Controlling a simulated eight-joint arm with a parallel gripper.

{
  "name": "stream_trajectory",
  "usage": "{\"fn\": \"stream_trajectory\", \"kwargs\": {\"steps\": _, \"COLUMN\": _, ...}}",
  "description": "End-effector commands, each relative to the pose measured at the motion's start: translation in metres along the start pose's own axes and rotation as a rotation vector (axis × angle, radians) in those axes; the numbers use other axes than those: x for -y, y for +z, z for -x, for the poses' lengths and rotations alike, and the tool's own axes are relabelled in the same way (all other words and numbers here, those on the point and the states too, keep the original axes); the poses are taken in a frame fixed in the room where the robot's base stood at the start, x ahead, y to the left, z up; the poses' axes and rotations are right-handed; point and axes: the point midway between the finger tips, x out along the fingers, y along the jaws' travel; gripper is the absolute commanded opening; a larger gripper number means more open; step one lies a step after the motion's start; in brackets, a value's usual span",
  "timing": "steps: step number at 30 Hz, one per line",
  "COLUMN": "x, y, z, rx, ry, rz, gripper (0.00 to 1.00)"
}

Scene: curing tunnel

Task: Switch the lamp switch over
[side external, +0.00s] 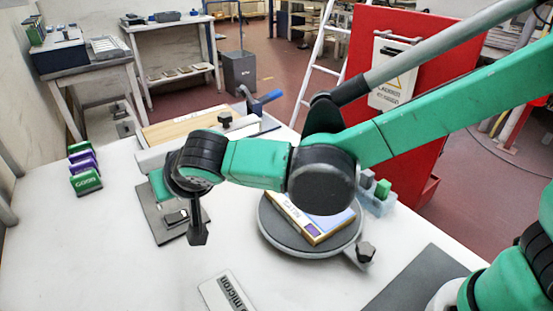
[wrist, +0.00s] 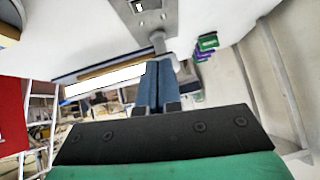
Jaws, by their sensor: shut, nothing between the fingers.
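My gripper (side external: 198,238) points down with its dark fingers together and empty. It is over the front right part of a grey plate (side external: 160,226) on the white table. A small dark and light fitting (side external: 176,217) on this plate looks like the lamp switch; it is just left of my fingers, partly hidden, and its position is too small to read. In the wrist view the shut blue fingers (wrist: 157,75) point up the picture. A grey plate (wrist: 165,22) with a small switch-like fitting (wrist: 141,5) shows at the top edge, apart from the fingertips.
A round turntable (side external: 275,232) holding a flat box (side external: 312,226) is right of my gripper. Green and purple blocks (side external: 84,168) stand left. The front left table is clear.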

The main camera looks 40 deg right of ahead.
Motion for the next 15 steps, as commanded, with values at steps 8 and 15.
{"fn": "stream_trajectory", "kwargs": {"steps": 8, "x": -0.001, "y": -0.001, "z": -0.036, "rx": 0.000, "ry": 0.002, "rz": -0.003, "gripper": 0.00}}
{"fn": "stream_trajectory", "kwargs": {"steps": 15, "x": -0.001, "y": 0.000, "z": -0.078, "rx": 0.000, "ry": 0.002, "rz": -0.003, "gripper": 0.00}}
